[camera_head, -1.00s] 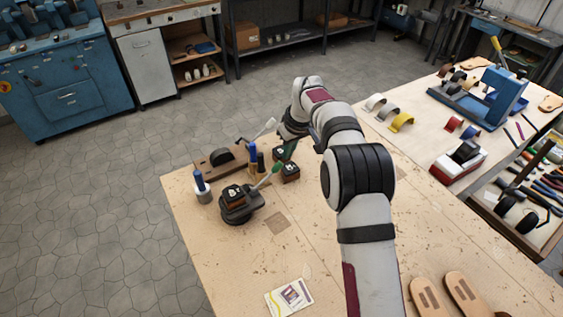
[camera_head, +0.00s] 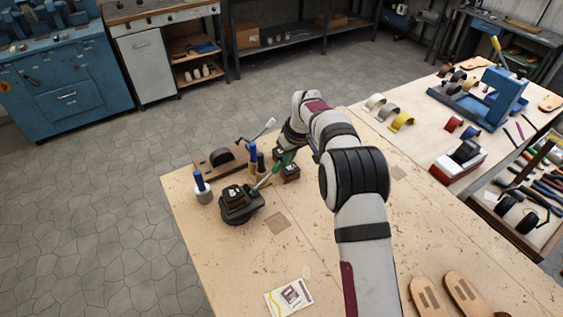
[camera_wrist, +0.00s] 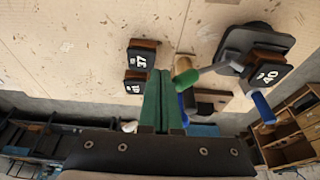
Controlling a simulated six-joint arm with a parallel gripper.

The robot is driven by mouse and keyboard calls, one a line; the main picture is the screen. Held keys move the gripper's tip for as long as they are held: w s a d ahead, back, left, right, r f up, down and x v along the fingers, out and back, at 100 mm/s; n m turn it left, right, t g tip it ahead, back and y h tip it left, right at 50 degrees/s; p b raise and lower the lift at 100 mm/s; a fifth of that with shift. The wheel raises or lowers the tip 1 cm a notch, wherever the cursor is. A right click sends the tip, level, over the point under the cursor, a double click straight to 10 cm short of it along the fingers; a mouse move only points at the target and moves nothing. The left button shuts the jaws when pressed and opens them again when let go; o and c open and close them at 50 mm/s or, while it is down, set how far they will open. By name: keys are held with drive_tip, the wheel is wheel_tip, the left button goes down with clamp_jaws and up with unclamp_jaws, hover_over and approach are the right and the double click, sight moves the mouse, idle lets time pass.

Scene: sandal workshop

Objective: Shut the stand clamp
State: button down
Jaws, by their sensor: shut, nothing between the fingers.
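The stand clamp (camera_head: 238,207) is a dark, round-based stand near the left edge of the bench. A dark block marked 40 (camera_wrist: 268,74) sits in it. Its lever, with a green handle (camera_wrist: 186,79), sticks out towards my gripper. My gripper (camera_head: 279,163) is low over the bench, to the upper right of the stand in the head view. In the wrist view its green fingers (camera_wrist: 157,75) are shut and empty, close to the left of the handle's end. I cannot tell whether they touch it. The clamp's inner parts are hidden.
Two more numbered blocks, one marked 37 (camera_wrist: 142,56), stand close beside my fingers. A blue-handled tool (camera_head: 200,183) in a pale holder and a wooden board with a dark half-disc (camera_head: 221,157) are near the stand. Bare bench lies in front, with a card (camera_head: 289,297).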

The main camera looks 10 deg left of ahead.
drive_tip(key=shift+f, duration=0.8)
